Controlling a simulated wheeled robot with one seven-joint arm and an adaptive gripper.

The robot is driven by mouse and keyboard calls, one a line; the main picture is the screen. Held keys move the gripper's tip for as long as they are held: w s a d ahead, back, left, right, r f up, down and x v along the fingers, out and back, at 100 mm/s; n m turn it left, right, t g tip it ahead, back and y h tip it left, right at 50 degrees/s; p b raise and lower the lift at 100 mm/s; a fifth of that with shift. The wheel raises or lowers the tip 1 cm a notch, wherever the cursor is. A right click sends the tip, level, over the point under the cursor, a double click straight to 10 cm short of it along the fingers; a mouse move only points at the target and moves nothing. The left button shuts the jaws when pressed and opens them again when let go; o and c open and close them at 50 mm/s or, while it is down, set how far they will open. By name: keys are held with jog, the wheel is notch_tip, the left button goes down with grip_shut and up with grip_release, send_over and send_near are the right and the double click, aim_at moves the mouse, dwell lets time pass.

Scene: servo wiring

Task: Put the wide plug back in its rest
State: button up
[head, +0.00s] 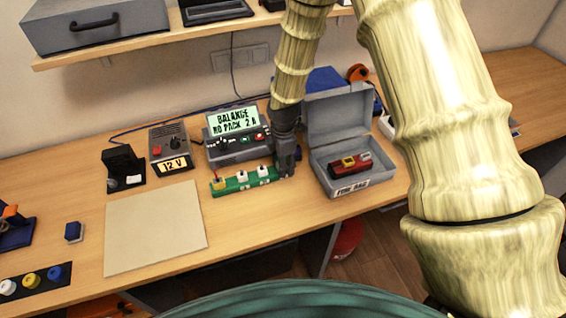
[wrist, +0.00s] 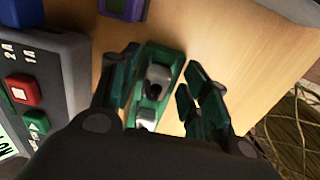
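A green strip (head: 232,187) lies in front of the display unit and carries several small plugs: a yellow one (head: 218,184) at its left end and white ones (head: 242,177) further right. My gripper (head: 287,168) is low at the strip's right end. In the wrist view my gripper (wrist: 160,85) is open, with its fingers on either side of the green strip (wrist: 165,57). A pale grey-white plug (wrist: 158,77) stands on the strip between them, with gaps at both sides. A second pale plug (wrist: 145,118) is partly hidden by the gripper body. I cannot tell which plug is the wide one or which spot is its rest.
The display unit (head: 236,147) reads "BALANCE NO PACK 2 A". A 12 V supply (head: 170,148) and black stand (head: 122,168) are left of it. An open grey box (head: 325,152) holding a red pack (head: 350,166) is close right. A bare beige mat (head: 155,228) lies front left.

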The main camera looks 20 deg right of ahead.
notch_tip(320, 180, up, 12)
dwell(0.9)
jog(key=shift+a+f, duration=0.1)
dwell(0.4)
